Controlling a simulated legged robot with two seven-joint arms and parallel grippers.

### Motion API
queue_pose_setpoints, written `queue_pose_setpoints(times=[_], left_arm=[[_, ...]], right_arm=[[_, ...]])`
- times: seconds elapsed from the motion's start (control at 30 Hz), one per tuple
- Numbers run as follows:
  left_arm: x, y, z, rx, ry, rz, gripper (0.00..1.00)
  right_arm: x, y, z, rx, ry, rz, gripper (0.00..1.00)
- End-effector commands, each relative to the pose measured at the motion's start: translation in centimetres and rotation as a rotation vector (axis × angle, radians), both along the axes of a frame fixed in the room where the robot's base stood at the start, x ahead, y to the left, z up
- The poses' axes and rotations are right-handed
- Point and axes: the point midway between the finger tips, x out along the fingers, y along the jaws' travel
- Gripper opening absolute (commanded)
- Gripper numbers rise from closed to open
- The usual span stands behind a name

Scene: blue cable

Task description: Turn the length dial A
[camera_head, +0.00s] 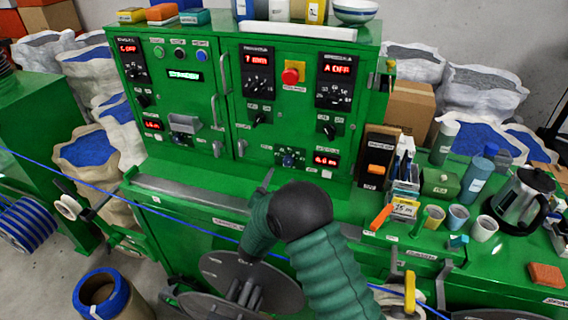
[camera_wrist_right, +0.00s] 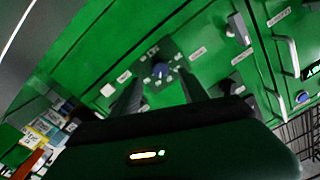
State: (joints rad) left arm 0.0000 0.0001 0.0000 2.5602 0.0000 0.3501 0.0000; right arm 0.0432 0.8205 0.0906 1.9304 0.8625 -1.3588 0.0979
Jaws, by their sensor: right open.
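A small blue dial (camera_head: 290,158) sits on a dark plate low on the front of the green machine, left of a red length readout (camera_head: 326,160). Its label is too small to read, so I cannot tell for sure that it is dial A. My right gripper (camera_head: 268,178) is below and left of the dial in the head view, apart from it. In the right wrist view the blue dial (camera_wrist_right: 160,70) appears between and beyond the two spread fingers of the right gripper (camera_wrist_right: 162,88), which hold nothing. My left gripper is not in view.
Black selector knobs (camera_head: 258,118) and a red emergency button (camera_head: 293,72) are above the dial. A dark box with an orange switch (camera_head: 376,170) stands to its right. Cups (camera_head: 484,228) and a kettle (camera_head: 527,200) crowd the right side. A blue cable (camera_head: 200,216) crosses in front.

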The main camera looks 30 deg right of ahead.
Motion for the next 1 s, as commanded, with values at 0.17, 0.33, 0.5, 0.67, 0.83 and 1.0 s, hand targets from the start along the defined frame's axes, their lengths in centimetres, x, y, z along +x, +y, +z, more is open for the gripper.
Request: queue_pose_setpoints(times=[0.17, 0.33, 0.5, 0.67, 0.83, 1.0], left_arm=[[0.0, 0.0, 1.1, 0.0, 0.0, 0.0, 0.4], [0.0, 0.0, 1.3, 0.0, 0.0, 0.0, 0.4], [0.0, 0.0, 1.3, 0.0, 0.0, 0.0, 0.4], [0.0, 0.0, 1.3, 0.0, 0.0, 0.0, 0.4], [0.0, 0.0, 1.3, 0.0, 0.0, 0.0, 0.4], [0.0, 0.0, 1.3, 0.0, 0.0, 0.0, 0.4]], right_arm=[[2.6, -3.2, 0.3, -0.002, -0.001, -0.002, 0.52], [4.1, -4.6, 0.2, 0.0, -0.002, 0.0, 0.52], [4.5, -4.9, 0.1, -0.001, 0.0, 0.001, 0.52], [4.5, -4.9, 0.1, -0.001, 0.0, 0.001, 0.48], [4.4, -4.9, 0.1, -0.001, -0.001, 0.001, 0.25], [4.4, -4.9, 0.1, -0.001, -0.001, 0.0, 0.03]])
